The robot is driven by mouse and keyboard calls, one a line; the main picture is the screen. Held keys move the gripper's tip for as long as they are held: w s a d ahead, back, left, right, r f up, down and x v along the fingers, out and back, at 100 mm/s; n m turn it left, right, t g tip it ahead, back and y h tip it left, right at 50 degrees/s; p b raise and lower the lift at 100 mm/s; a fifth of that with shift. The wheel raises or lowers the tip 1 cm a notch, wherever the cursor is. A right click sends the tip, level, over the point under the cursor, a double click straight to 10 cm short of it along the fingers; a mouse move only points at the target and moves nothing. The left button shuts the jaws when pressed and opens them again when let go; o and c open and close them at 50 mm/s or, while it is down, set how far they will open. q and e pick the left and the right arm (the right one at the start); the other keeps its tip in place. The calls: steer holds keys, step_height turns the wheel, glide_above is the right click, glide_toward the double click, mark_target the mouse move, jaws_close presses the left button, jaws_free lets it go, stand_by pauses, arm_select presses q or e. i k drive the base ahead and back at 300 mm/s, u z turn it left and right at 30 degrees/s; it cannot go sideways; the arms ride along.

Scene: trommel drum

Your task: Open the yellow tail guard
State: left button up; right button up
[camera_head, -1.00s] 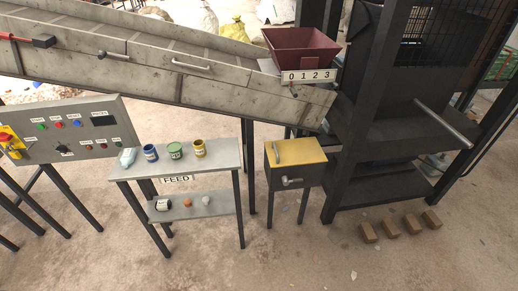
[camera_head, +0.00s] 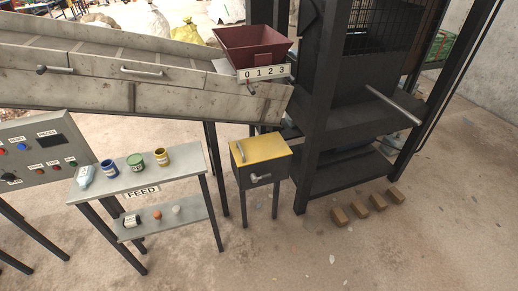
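A dark box on legs (camera_head: 256,176) with a yellow top panel (camera_head: 264,149) stands in the middle, left of the black machine frame. A pale bar handle lies along the left part of the yellow top, and a grey lever handle (camera_head: 260,178) is on the box's front. The yellow top lies flat and looks shut. I cannot tell whether this is the tail guard. Neither of my grippers is in view.
The grey feed table (camera_head: 135,181) with several jars stands left of the box. The control panel (camera_head: 36,150) is at far left. The black frame (camera_head: 310,160) is right of the box. Several brown blocks (camera_head: 358,211) lie on the floor. The front floor is clear.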

mark_target(247, 151)
steer(key=z, duration=0.55)
steer(key=k, duration=0.65)
steer(key=z, duration=0.7)
steer(key=i, duration=1.35)
steer(key=u, duration=0.65)
